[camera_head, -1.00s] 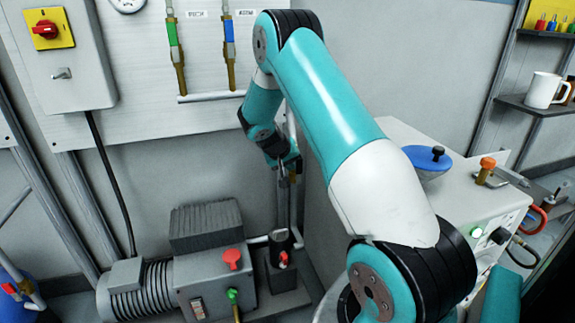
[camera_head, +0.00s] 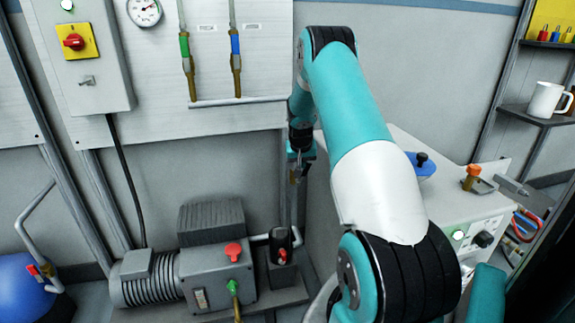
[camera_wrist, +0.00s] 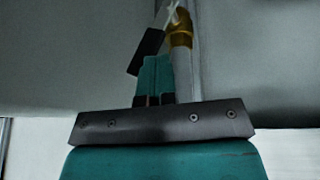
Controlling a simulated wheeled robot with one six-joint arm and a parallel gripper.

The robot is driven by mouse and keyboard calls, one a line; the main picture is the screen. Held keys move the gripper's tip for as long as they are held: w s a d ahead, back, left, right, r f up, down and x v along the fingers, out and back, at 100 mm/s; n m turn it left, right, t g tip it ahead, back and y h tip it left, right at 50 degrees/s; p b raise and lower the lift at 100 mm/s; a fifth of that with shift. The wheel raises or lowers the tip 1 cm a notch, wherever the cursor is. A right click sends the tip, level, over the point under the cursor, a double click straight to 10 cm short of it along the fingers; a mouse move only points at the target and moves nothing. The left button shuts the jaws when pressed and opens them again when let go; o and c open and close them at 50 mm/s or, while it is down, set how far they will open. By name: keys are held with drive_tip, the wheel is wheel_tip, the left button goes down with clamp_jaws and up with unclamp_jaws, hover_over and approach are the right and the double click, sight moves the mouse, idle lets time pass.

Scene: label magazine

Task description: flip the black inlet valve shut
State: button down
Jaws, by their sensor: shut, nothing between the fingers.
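The black lever of the inlet valve (camera_wrist: 147,52) shows in the wrist view, slanting up to the right beside a vertical pipe. A brass fitting (camera_wrist: 181,38) sits on that pipe, right of the lever. My gripper (camera_wrist: 154,62) has its teal fingers shut and empty, just right of the lever's lower end and in front of the pipe. I cannot tell whether they touch the lever. In the head view, my gripper (camera_head: 298,160) is at the top of the vertical pipe behind the pump; the lever cannot be made out there.
The pump (camera_head: 217,276) with a red knob (camera_head: 233,251) and green knob (camera_head: 232,287) stands below left. A white bench (camera_head: 450,205) with a blue domed item (camera_head: 423,168) is close on the right. The wall panel (camera_head: 245,118) carries gauge lines.

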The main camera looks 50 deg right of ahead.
drive_tip(key=shift+s+d+f+p, duration=0.3)
drive_tip(key=shift+s+d, duration=0.25)
drive_tip(key=shift+d, duration=0.2)
drive_tip(key=shift+s+d+f+p, duration=0.2)
drive_tip(key=shift+s+d+f, duration=0.1)
drive_tip(key=shift+s+d, duration=0.35)
drive_tip(key=shift+w+d, duration=0.1)
drive_tip(key=p, duration=0.3)
approach(311, 165)
drive_tip(key=s+d+r, duration=0.2)
drive_tip(key=r, duration=0.1)
drive_tip(key=shift+s+d, duration=0.2)
drive_tip(key=shift+d, duration=0.2)
